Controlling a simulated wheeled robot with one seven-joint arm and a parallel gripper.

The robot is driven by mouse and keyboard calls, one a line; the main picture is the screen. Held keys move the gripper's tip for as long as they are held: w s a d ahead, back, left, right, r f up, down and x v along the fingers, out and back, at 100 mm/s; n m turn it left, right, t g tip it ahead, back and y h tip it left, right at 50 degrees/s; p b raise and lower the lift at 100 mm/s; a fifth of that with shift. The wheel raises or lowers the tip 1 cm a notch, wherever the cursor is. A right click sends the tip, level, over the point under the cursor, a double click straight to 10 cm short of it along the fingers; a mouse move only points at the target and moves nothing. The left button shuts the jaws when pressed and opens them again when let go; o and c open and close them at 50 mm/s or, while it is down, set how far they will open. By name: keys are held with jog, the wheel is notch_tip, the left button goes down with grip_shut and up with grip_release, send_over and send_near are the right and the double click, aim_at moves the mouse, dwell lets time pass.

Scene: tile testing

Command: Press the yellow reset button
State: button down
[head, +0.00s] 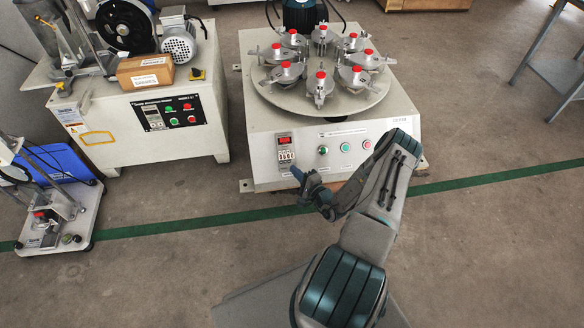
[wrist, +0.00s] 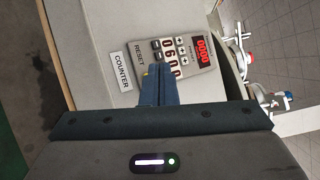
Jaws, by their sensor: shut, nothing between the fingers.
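The counter module (head: 285,150) is on the left of the front face of the white machine, with a red display and small keys. In the wrist view the counter (wrist: 203,50) shows red digits, with RESET and COUNTER labels beside it. A small sliver of yellow, likely the reset button (wrist: 146,71), shows at the fingertips; the rest is hidden behind them. My gripper (head: 296,173) is shut and empty, its tips at the lower edge of the counter. In the wrist view my gripper (wrist: 158,70) covers part of the keys; I cannot tell whether it touches.
The white machine (head: 262,125) carries a round turntable (head: 335,98) with several red-topped clamps. Knobs and buttons (head: 345,147) sit right of the counter. Another machine (head: 130,135) with a cardboard box (head: 145,72) stands left. The floor in front is clear.

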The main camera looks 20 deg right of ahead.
jog(key=s+r+p, duration=0.1)
jog(key=p, duration=0.1)
jog(key=s+a+r+p, duration=0.1)
jog(key=s+r+p, duration=0.1)
jog(key=shift+s, duration=0.3)
dwell(0.6)
